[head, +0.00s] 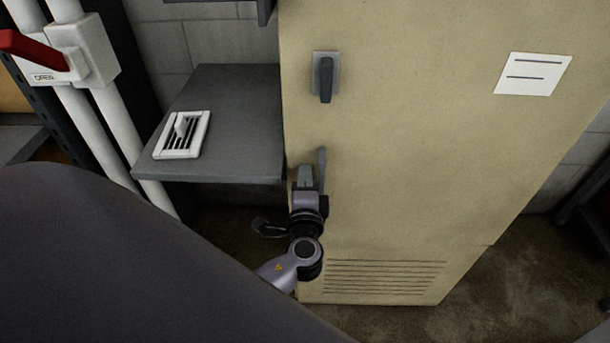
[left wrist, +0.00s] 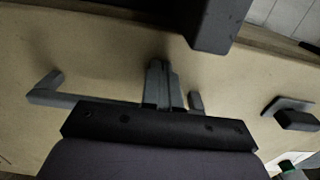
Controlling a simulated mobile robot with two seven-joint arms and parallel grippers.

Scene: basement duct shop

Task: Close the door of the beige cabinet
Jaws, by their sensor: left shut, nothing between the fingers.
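The beige cabinet (head: 420,150) stands in the middle and right of the head view; its beige face also fills much of the left wrist view (left wrist: 100,50). I cannot tell whether its door is fully shut. A grey bar handle (head: 322,160) is on the face near its left edge; one end shows in the left wrist view (left wrist: 45,92). A dark latch (head: 326,80) is above it. My left gripper (head: 304,172) is shut and empty, close beside the handle. Its fingertips (left wrist: 158,68) are near the beige face; contact is unclear. My right gripper is not in view.
A grey shelf (head: 225,110) carrying a white vented plate (head: 182,135) adjoins the cabinet's left side, near my left gripper. White pipes (head: 105,115) with a red lever (head: 30,48) stand farther left. Concrete floor (head: 510,290) shows at lower right.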

